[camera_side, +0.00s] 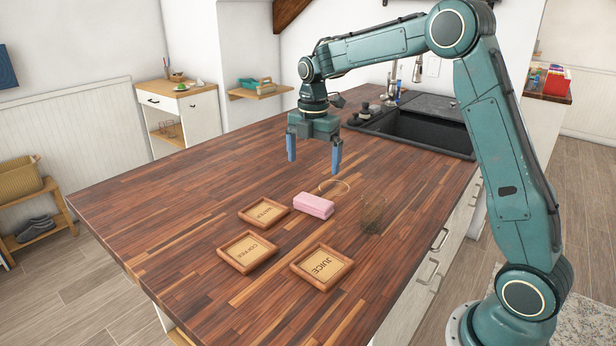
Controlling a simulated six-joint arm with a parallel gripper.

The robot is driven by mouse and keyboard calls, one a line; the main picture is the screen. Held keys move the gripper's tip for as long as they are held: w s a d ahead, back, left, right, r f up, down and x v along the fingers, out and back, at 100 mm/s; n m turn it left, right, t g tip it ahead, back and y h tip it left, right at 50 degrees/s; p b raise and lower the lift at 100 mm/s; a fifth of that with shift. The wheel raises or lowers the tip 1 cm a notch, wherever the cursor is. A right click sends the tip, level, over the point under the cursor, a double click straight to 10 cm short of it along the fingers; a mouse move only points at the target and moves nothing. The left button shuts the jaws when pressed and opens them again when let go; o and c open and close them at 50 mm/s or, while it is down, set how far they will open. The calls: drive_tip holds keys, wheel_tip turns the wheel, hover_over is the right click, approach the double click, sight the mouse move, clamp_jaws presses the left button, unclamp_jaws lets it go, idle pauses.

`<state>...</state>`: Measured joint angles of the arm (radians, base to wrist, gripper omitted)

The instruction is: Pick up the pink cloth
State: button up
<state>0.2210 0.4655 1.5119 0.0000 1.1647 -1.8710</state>
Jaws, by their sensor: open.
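The pink cloth (314,205) is a folded block lying on the wooden counter (180,195), near the middle of the view. My gripper (314,160) is open and empty, with two blue fingers pointing down. It hangs above the counter and appears higher in the picture than the cloth, apart from it. I cannot tell its exact height over the counter.
Three wooden trays labelled water (264,212), coffee (248,251) and juice (322,267) lie in front and left of the cloth. A thin ring (347,184) lies behind it. A wire-like cup (373,213) stands to its right. A dark sink (425,130) is at the back right.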

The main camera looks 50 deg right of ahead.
hover_over(311, 202)
drive_tip(key=shift+s+d+f, duration=0.1)
drive_tip(key=shift+d+f, duration=0.05)
drive_tip(key=shift+f, duration=1.65)
drive_tip(key=shift+d+f, duration=0.1)
drive_tip(key=shift+f, duration=1.65)
drive_tip(key=shift+f, duration=0.1)
drive_tip(key=shift+a+f, duration=0.15)
drive_tip(key=shift+f, duration=2.35)
drive_tip(key=c, duration=0.7)
